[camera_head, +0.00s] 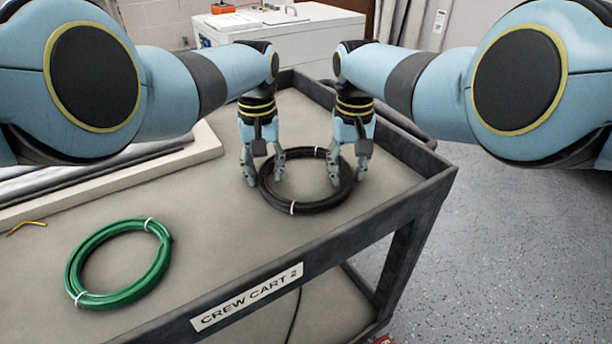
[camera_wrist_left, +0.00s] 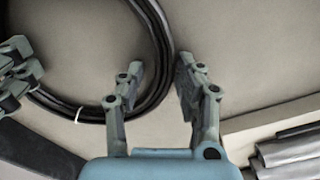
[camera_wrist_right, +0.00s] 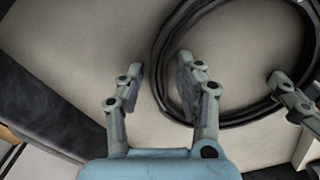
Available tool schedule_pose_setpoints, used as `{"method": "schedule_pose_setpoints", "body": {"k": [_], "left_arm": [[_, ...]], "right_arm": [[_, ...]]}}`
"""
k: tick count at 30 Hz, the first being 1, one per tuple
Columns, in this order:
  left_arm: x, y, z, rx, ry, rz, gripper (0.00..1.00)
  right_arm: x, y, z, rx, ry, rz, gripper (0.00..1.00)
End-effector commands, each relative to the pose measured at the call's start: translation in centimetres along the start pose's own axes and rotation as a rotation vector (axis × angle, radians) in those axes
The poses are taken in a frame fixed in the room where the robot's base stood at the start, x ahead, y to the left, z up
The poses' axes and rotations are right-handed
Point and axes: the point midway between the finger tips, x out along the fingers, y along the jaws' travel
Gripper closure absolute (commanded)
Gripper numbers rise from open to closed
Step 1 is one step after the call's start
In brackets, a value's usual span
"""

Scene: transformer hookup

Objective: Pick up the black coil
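The black coil (camera_head: 322,204) lies flat on the cart top, bound with white ties. My left gripper (camera_head: 263,172) is open at the coil's left side. My right gripper (camera_head: 350,168) is open at the coil's right side. In the right wrist view the coil (camera_wrist_right: 163,48) runs between its fingers, close to the right one. I cannot tell whether any finger touches the coil.
A green coil (camera_head: 120,297) lies on the cart at the front left. A pale slab (camera_head: 190,156) with grey bars is at the left. The cart's dark raised rim (camera_head: 405,208) runs close to the black coil. A white box (camera_head: 225,32) stands behind.

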Motion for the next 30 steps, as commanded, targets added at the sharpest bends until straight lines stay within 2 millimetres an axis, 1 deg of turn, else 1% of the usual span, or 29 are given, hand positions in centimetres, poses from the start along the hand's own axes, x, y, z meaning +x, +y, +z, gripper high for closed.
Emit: {"method": "schedule_pose_setpoints", "body": {"k": [4, 12, 30], "left_arm": [[-0.02, 0.00, 0.00, 0.000, 0.000, 0.000, 0.65], [-0.02, 0.00, 0.01, 0.000, 0.000, 0.000, 1.00], [-0.13, 0.01, -0.05, 0.000, 0.001, 0.000, 1.00]], "right_arm": [[-0.03, 0.01, -0.02, 0.000, 0.000, 0.000, 0.65], [-0.04, 0.00, -0.02, 0.000, 0.000, 0.000, 1.00], [-0.15, 0.02, -0.08, 0.000, 0.002, 0.000, 1.00]]}}
